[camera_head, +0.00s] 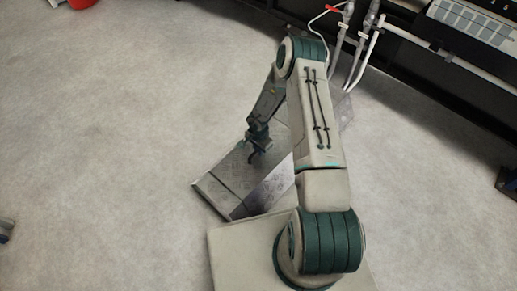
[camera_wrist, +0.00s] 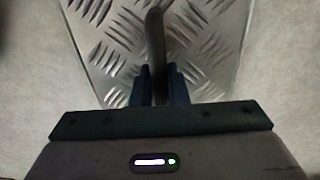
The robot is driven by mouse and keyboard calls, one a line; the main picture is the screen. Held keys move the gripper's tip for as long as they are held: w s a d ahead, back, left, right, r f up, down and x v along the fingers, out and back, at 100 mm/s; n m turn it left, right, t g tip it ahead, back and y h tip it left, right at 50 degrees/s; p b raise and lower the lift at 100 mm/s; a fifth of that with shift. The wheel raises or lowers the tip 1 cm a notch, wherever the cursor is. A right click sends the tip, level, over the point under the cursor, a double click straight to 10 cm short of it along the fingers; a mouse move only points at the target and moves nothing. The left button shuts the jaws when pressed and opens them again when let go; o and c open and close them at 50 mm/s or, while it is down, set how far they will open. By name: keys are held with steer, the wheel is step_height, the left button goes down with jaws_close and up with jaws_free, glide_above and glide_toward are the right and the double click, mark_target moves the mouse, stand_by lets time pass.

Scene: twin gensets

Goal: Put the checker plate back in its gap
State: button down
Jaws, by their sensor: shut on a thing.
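The checker plate (camera_wrist: 115,45) is silvery metal with a raised diamond pattern and fills the upper middle of the wrist view. In the head view, grey metal plating (camera_head: 225,183) runs diagonally across the floor under my arm. My gripper (camera_head: 258,147) is low over this plating. In the wrist view my gripper (camera_wrist: 160,85) is shut on a dark upright bar (camera_wrist: 155,40), which looks like a handle on the checker plate. The bar's foot is hidden. My arm covers part of the plating, and I cannot clearly make out the gap or whether the plate lies flat.
White pipes (camera_head: 365,50) with valves stand at the top right, near a panel with pale switches (camera_head: 470,22). A red object (camera_head: 80,3) is at the top left edge. The pale floor (camera_head: 110,130) on the left is clear.

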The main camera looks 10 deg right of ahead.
steer(key=c, duration=1.4)
jaws_free()
